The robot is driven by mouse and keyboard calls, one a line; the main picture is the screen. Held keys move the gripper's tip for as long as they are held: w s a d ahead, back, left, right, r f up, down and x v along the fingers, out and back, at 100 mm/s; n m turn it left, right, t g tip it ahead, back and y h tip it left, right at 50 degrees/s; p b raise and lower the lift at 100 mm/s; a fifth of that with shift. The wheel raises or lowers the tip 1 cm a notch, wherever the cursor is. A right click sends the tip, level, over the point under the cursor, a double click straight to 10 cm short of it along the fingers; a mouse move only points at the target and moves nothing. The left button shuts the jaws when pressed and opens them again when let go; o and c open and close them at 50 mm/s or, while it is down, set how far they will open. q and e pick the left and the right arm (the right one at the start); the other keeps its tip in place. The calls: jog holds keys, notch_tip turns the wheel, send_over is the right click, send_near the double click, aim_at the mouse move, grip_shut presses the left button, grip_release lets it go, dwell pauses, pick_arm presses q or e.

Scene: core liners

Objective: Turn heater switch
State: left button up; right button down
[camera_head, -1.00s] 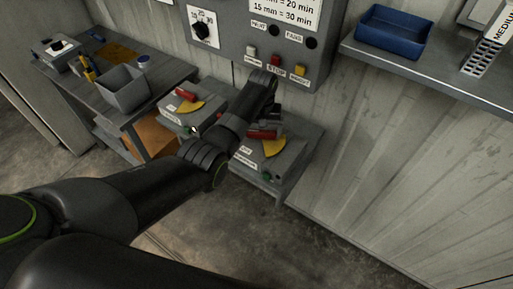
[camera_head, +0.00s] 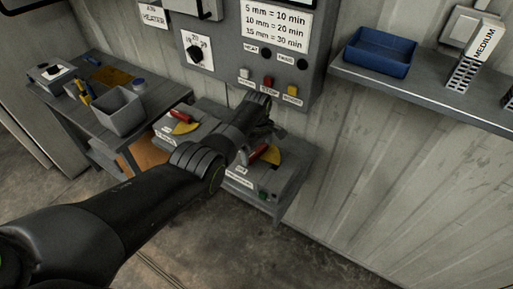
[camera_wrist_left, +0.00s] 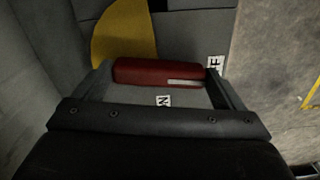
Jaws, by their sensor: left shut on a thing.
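The right-hand switch box (camera_head: 286,176) has a red lever (camera_head: 259,153) beside a yellow sector (camera_head: 271,157). Small white labels are on its top, too small to read in the head view. My left gripper (camera_head: 265,139) is down over this box, its fingers partly hidden by my wrist. In the left wrist view the red lever (camera_wrist_left: 142,70) lies between the two fingers (camera_wrist_left: 162,76), which are shut on it. The yellow sector (camera_wrist_left: 122,40) lies just beyond the lever there. A second, similar box (camera_head: 203,128) with its own red lever (camera_head: 179,116) stands to the left. My right gripper is out of view.
A grey control panel (camera_head: 226,60) with a dial (camera_head: 196,53) and several buttons hangs on the wall behind the boxes. A shelf (camera_head: 420,85) with a blue tray (camera_head: 380,55) is at the right. A workbench (camera_head: 160,101) with a grey bin (camera_head: 118,113) is at the left.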

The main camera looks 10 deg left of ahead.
pick_arm(q)
jog(key=shift+w+a+r+n, duration=0.1)
jog(key=shift+n, duration=1.1)
jog(key=o, duration=1.1)
jog(key=shift+a, duration=0.1)
jog(key=shift+r+p, duration=0.4)
jog(key=shift+r, duration=0.05)
notch_tip(320, 180, up, 5)
jog(key=shift+r+p, duration=0.15)
jog(key=shift+p, duration=0.25)
notch_tip(320, 180, up, 11)
jog(key=b, duration=0.1)
jog(key=shift+b, duration=0.4)
